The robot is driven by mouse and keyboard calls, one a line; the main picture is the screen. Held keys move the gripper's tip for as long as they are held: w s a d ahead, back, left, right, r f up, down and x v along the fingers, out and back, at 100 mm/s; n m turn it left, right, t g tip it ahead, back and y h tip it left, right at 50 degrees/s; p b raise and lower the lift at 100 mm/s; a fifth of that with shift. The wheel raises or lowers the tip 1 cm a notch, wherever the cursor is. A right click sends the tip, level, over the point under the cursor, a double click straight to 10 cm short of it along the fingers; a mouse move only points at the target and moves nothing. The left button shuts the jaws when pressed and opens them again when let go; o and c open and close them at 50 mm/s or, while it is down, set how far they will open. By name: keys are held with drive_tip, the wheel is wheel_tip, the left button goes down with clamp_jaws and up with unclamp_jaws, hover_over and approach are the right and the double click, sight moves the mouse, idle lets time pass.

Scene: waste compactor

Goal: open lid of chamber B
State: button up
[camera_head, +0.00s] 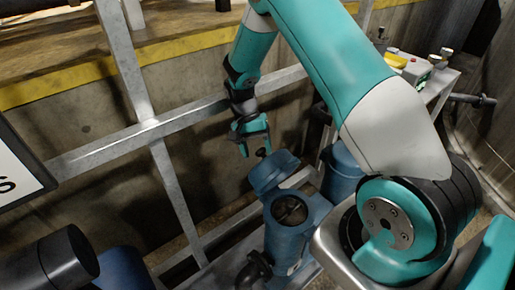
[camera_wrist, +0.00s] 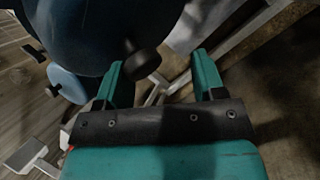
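A blue chamber (camera_head: 287,238) stands at the lower middle of the head view. Its round mouth (camera_head: 290,209) is uncovered and dark inside. Its blue lid (camera_head: 272,174) is tilted up behind the mouth, with a black knob on its far side. My gripper (camera_head: 257,152) is just above and behind the lid, close to the knob. In the wrist view the lid (camera_wrist: 100,30) fills the upper left and the black knob (camera_wrist: 140,60) shows near the left finger. The fingers (camera_wrist: 162,75) are spread apart and hold nothing. No letter on the chamber can be read.
Another blue chamber (camera_head: 342,172) stands to the right behind my arm, and a dark blue one (camera_head: 122,270) is at the lower left. Grey metal rails (camera_head: 150,125) cross behind my gripper. A control box (camera_head: 410,68) with a yellow top stands at the upper right.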

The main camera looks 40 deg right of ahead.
wheel_tip(320, 180, up, 20)
drive_tip(key=b, duration=0.2)
idle(0.4)
drive_tip(key=shift+c, duration=0.4)
